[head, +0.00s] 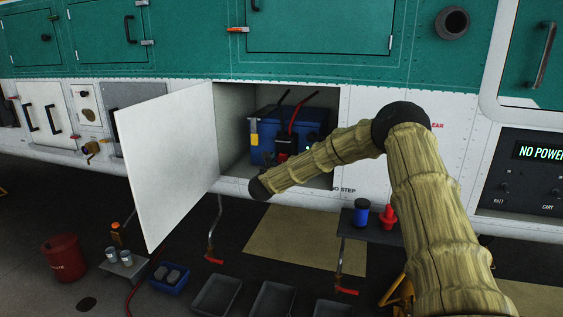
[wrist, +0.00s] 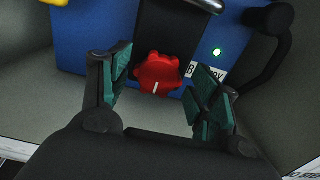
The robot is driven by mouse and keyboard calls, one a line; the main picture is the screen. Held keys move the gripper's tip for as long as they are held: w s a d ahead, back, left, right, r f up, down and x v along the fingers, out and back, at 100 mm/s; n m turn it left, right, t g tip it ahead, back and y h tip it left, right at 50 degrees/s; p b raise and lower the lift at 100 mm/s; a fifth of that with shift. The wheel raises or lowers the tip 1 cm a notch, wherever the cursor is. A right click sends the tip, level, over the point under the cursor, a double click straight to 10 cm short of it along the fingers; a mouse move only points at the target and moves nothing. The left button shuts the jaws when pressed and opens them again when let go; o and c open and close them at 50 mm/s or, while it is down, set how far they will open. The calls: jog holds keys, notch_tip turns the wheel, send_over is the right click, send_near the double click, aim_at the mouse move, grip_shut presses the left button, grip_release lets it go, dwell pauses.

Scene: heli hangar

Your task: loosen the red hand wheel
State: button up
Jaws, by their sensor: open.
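The red hand wheel (wrist: 158,74) is a lobed knob with a white mark, on the front of a blue battery box (wrist: 80,40) in the wrist view. My gripper (wrist: 163,88) is open, with one green-padded finger to the left of the wheel and one to the right. Both fingers appear apart from it. In the head view the blue box (head: 262,142) sits inside an open compartment (head: 235,105), and my gripper (head: 284,150) is in front of it. The wheel cannot be made out there.
A white door (head: 170,160) stands open at the compartment's left. A black cable (wrist: 275,50) and a green light (wrist: 216,51) are near the wheel's right. A small shelf (head: 370,232) with a blue can (head: 361,212) and a red object (head: 388,217) is below right. Trays (head: 217,296) lie on the floor.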

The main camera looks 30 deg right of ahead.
jog(key=shift+w+d, duration=0.1)
jog(key=shift+w, duration=0.05)
jog(key=c, duration=1)
